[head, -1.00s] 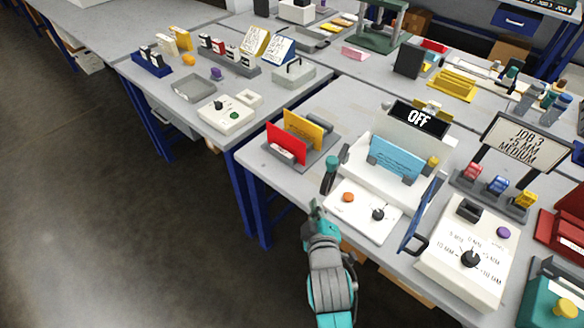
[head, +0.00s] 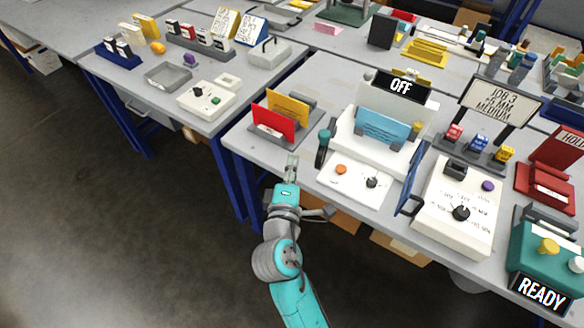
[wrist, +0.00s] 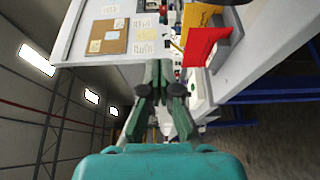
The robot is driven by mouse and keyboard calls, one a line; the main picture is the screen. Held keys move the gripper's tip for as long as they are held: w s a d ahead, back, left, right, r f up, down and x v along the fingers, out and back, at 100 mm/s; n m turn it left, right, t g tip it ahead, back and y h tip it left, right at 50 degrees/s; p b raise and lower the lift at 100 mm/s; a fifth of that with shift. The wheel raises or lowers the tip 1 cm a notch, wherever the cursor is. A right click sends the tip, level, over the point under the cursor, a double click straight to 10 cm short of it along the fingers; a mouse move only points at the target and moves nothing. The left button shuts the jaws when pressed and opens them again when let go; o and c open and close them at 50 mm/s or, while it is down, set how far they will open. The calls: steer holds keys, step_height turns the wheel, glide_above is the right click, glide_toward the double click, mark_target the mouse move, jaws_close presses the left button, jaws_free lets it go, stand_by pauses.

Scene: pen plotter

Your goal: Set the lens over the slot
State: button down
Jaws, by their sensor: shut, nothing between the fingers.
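My gripper (head: 291,165) is shut and empty, off the front edge of the near table, left of the white control panel. In the wrist view its two fingers (wrist: 162,75) are together. I cannot clearly pick out the lens. A blue-framed upright panel with a dark ring (head: 408,190) stands between the control panel (head: 354,184) and the white dial box (head: 451,222). A dark block (head: 456,168) sits at the dial box's back; I cannot tell whether it is the slot. The white plotter (head: 398,105) behind shows OFF and holds a blue sheet (head: 382,127).
A grey rack holds red (head: 273,123) and yellow (head: 288,107) sheets beyond my gripper.

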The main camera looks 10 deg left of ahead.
mark_target(327, 136)
steer(key=w+d, duration=0.3)
steer(key=w, duration=0.4)
steer(key=shift+w, duration=0.3)
steer(key=shift+d, duration=0.1)
steer(key=shift+d, duration=0.1)
